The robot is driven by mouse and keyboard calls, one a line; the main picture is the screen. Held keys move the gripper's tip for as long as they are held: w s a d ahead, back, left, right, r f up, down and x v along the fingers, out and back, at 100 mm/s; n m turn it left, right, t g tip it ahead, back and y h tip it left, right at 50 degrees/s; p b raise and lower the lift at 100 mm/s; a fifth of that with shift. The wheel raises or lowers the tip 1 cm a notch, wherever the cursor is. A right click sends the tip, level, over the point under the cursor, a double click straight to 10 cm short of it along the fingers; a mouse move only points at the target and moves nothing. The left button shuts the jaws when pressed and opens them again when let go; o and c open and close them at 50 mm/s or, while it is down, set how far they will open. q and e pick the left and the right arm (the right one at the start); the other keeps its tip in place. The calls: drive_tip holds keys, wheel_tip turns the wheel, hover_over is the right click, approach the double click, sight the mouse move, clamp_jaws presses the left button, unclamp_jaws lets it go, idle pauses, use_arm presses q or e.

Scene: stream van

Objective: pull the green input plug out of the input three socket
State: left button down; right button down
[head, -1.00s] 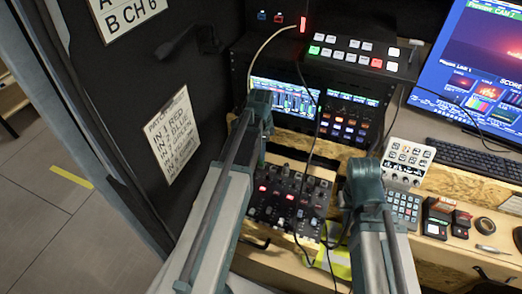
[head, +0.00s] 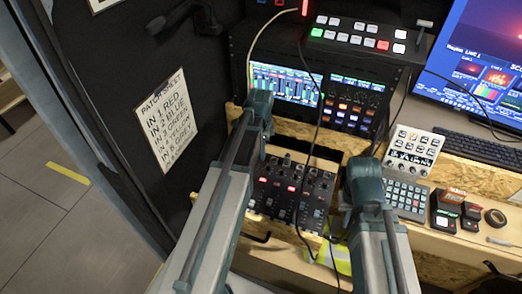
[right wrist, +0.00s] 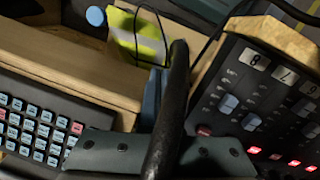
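No green plug and no label for input three can be made out in either view. A red plug (head: 305,7) with a pale cable (head: 268,35) shows at the top edge of the head view, above the rack. The sockets there are mostly cut off. My left gripper (head: 260,103) is in front of the rack screen, its fingers not distinguishable. My right gripper (head: 363,170) is beside the fader mixer, fingertips hidden in the head view. In the right wrist view a dark bar (right wrist: 176,95) rises from a grey bracket; I see nothing held.
A patch sheet (head: 166,118) hangs on the dark wall at left. A button panel (head: 355,38) sits on the rack. The fader mixer (head: 290,190), a keypad (head: 405,198) and a keyboard (head: 480,155) crowd the desk. A black cable (head: 312,130) hangs before the rack. Floor is free at left.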

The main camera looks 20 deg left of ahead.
use_arm(q)
drive_tip(key=c, duration=1.2)
unclamp_jaws()
drive_tip(key=shift+c, duration=0.2)
clamp_jaws()
drive_tip(key=shift+r+p, duration=1.65)
drive_tip(key=shift+r+p, duration=1.35)
drive_tip(key=shift+r, duration=0.1)
